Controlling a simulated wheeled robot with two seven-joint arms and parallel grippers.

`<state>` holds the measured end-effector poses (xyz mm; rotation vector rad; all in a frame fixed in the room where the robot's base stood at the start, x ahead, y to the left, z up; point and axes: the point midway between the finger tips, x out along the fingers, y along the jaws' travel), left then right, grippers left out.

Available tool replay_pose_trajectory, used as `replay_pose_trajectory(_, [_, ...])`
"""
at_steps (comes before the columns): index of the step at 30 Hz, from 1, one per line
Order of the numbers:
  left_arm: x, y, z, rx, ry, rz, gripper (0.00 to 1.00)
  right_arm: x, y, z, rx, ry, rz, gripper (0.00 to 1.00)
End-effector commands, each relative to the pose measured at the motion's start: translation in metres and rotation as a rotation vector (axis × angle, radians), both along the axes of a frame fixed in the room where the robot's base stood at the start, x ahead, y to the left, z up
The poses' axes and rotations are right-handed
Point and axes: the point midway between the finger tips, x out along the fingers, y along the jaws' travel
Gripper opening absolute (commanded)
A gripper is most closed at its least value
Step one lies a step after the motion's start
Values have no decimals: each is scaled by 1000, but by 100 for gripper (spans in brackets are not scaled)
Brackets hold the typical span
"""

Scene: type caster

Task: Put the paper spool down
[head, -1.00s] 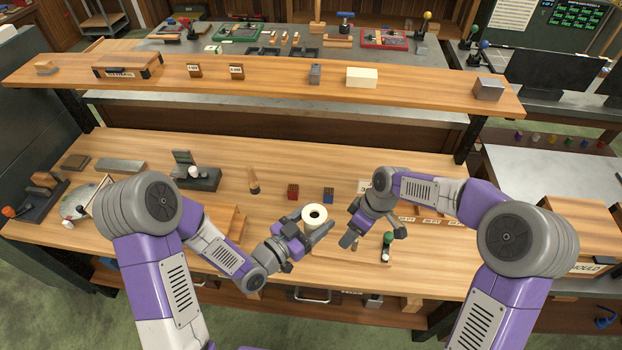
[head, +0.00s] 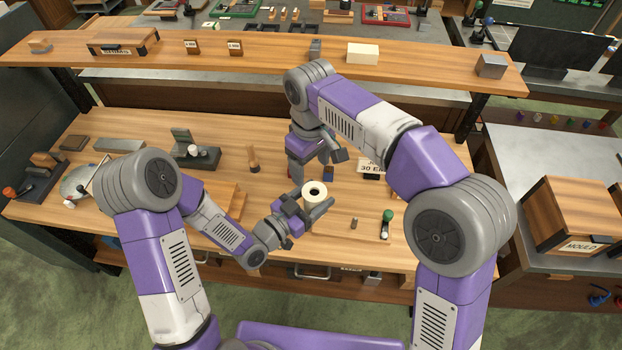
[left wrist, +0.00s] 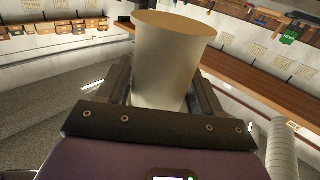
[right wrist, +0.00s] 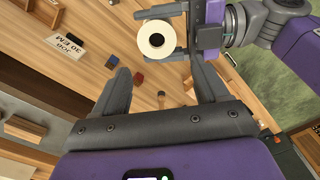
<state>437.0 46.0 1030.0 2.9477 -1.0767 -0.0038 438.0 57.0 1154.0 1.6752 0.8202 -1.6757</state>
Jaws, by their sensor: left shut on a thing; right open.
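The paper spool (head: 315,189) is a white roll with a dark centre hole, upright above the bench's front middle. My left gripper (head: 318,203) is shut on it from the side. In the left wrist view the spool (left wrist: 172,62) stands between both fingers. My right gripper (head: 318,168) is behind the spool, over the bench, pointing down. In the right wrist view its fingers (right wrist: 160,90) are apart with nothing between them, and the spool (right wrist: 154,39) shows beyond them in the left gripper. How high the spool is above the bench I cannot tell exactly.
A green-knobbed tool (head: 387,222) and a small peg (head: 354,223) stand right of the spool. A blue block (head: 328,173), a sign (head: 370,166) and a wooden-handled tool (head: 253,160) are behind. The raised shelf (head: 270,53) spans the back.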

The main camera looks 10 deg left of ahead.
Motion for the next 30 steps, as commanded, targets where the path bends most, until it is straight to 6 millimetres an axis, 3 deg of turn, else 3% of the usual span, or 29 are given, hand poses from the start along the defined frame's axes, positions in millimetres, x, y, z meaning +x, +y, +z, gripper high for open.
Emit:
replay_pose_trajectory(9, [0, 0, 1, -1, -2, 0, 28, 0, -1, -62, -2, 4, 0, 74])
replay_pose_trajectory(15, [0, 0, 1, -1, -2, 0, 28, 0, -1, -88, 0, 1, 0, 74])
replay_pose_trajectory(28, [0, 0, 0, -1, -2, 0, 28, 0, -1, -97, 1, 0, 1, 74])
replay_pose_trajectory(30, [0, 0, 0, -1, -2, 0, 28, 0, -1, -97, 1, 0, 1, 64])
